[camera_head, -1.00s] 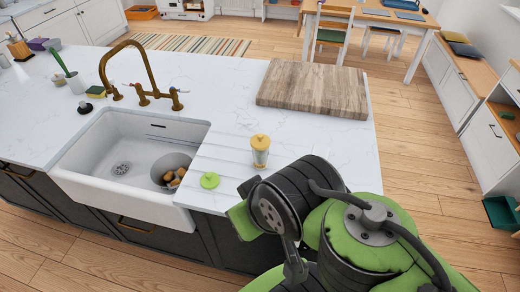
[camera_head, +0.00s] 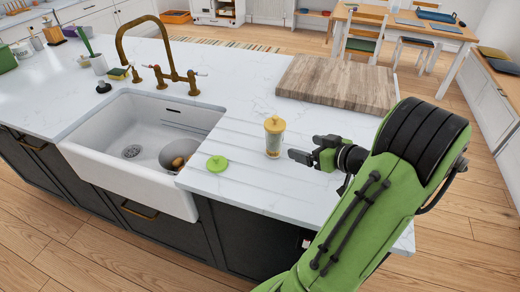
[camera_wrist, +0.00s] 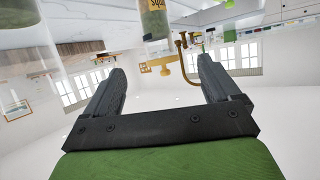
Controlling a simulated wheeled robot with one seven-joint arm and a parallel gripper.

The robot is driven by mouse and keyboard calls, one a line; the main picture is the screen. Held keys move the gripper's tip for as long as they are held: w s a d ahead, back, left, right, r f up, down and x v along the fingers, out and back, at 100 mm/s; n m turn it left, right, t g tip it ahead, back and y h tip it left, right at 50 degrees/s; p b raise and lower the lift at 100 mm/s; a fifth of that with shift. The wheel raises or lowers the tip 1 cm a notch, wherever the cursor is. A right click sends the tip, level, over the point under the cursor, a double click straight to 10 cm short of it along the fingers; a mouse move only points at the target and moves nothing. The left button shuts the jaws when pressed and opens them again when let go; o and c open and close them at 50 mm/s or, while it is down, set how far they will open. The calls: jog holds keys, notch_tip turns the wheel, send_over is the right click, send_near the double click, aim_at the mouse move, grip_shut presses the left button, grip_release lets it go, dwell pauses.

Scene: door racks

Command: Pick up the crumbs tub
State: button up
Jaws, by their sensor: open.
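The only tub-like container on the counter is a small clear jar (camera_head: 274,140) with a yellow lid and pale contents. It stands upright near the front edge, right of the sink, and I take it as the crumbs tub. My gripper (camera_head: 305,150) is open and empty just right of the jar, level with its side and apart from it.
A green disc (camera_head: 217,163) lies on the counter left of the jar. The white sink (camera_head: 125,180) holds a grey bowl (camera_head: 172,152). A brass tap (camera_head: 165,55) rises behind it. A wooden board (camera_head: 338,83) lies behind my gripper. The counter between jar and board is clear.

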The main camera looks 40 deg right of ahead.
aim_at(281, 139)
jog(key=shift+h, duration=0.3)
jog(key=x, duration=0.9)
jog(key=shift+w+d+p, duration=0.2)
jog(key=shift+d+p, duration=0.05)
jog(key=shift+p, duration=0.05)
jog(key=x, duration=0.6)
jog(key=shift+a+f+p, duration=0.15)
jog(key=shift+a+p, duration=0.05)
jog(key=shift+p, duration=0.1)
jog(key=shift+c, duration=0.5)
jog(key=c, duration=1.1)
